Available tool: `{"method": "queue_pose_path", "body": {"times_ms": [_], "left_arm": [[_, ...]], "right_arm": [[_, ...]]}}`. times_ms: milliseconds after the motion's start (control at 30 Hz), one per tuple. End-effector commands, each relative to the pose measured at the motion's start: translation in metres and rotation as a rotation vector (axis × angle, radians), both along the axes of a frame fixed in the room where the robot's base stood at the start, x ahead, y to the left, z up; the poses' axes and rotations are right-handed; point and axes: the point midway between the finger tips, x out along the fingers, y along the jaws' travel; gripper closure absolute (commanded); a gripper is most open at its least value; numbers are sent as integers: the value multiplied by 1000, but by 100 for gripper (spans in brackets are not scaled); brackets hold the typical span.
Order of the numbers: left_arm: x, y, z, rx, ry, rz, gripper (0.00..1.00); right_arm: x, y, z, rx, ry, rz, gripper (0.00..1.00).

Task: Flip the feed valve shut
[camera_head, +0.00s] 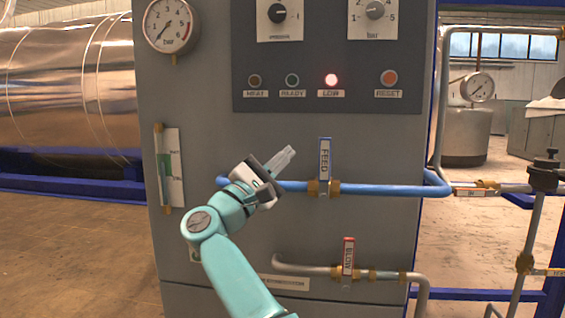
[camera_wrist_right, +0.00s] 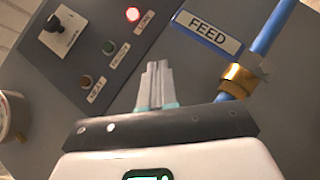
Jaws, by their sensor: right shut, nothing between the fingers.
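The feed valve has a blue lever (camera_head: 325,158) with a white FEED label. It stands upright, crosswise to the horizontal blue pipe (camera_head: 385,190), above a brass body (camera_head: 323,188). My right gripper (camera_head: 291,151) is shut and empty, its tips a little left of the lever and apart from it in the head view. In the right wrist view the shut fingers (camera_wrist_right: 157,66) point at the panel, with the FEED lever (camera_wrist_right: 208,33) and brass body (camera_wrist_right: 238,78) to their right. My left gripper is not in view.
A second valve with a red lever (camera_head: 348,252) sits on a grey pipe below. Above are a red-lit LOW lamp (camera_head: 331,79), a RESET button (camera_head: 389,77) and knobs. A gauge (camera_head: 171,25) is at upper left. A sight tube (camera_head: 161,167) is left of my arm.

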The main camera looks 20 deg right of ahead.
Motion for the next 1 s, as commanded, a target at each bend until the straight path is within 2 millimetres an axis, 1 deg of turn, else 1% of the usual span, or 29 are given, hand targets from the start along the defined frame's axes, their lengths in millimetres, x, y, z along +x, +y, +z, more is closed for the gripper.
{"method": "queue_pose_path", "body": {"times_ms": [33, 167, 400, 500, 633, 1000], "left_arm": [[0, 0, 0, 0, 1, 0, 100], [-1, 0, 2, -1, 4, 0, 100], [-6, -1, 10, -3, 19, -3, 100], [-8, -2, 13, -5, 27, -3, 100], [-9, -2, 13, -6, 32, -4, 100], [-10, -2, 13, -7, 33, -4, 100]], "right_arm": [[-2, 9, 1, -2, 1, 5, 100], [-8, 29, 3, -1, -2, 3, 100], [-15, 70, 3, -2, 3, 4, 100], [-17, 81, 2, -1, 2, 3, 100], [-17, 89, 1, -2, 4, 3, 100], [-15, 91, 0, -3, 5, 3, 100]]}}
